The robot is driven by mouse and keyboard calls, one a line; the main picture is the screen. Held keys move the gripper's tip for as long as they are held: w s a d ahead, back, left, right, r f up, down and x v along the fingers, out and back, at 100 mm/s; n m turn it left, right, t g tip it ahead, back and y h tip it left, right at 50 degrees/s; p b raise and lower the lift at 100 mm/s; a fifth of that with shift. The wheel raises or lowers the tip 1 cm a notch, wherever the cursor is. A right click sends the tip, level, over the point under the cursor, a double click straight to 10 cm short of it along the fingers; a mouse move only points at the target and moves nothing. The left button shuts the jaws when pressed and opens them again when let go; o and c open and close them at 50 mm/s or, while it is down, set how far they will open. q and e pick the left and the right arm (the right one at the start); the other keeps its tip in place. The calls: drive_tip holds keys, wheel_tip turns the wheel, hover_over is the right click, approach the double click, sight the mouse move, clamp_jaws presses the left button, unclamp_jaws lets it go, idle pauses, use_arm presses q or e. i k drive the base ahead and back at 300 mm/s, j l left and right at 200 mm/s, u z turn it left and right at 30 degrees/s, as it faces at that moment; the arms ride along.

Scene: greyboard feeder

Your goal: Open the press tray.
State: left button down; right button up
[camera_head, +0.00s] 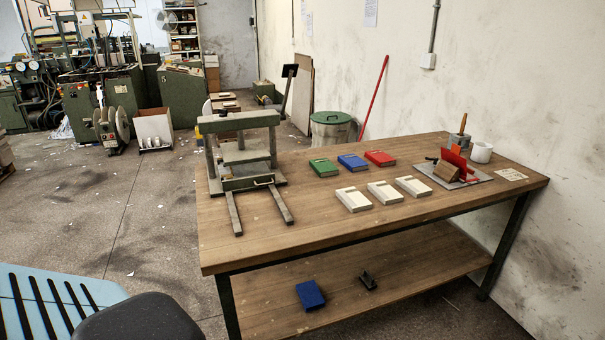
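A grey-green press (240,142) stands upright on the left end of the wooden table, with a top beam, posts and a flat plate between them. Its press tray (250,184) sits low at the front of the press, with a small handle on its front bar. Two dark rails (234,214) reach out from the press over the table top, and the space between them shows bare wood. The tray looks pushed in under the plate, though its inside is mostly hidden. Neither of my grippers is in view.
Green (323,167), blue (352,162) and red (380,158) books lie on the table (330,245) behind several cream blocks (353,199). A grey board (480,184) with a red fixture is at right. The lower shelf holds a blue book (310,295). The table's front left is clear.

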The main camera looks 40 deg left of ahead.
sight(256, 174)
drive_tip(key=u, duration=1.65)
drive_tip(key=i+l+u, duration=0.25)
drive_tip(key=l, duration=1.15)
drive_tip(key=l+u, duration=0.25)
drive_tip(key=l, duration=1.1)
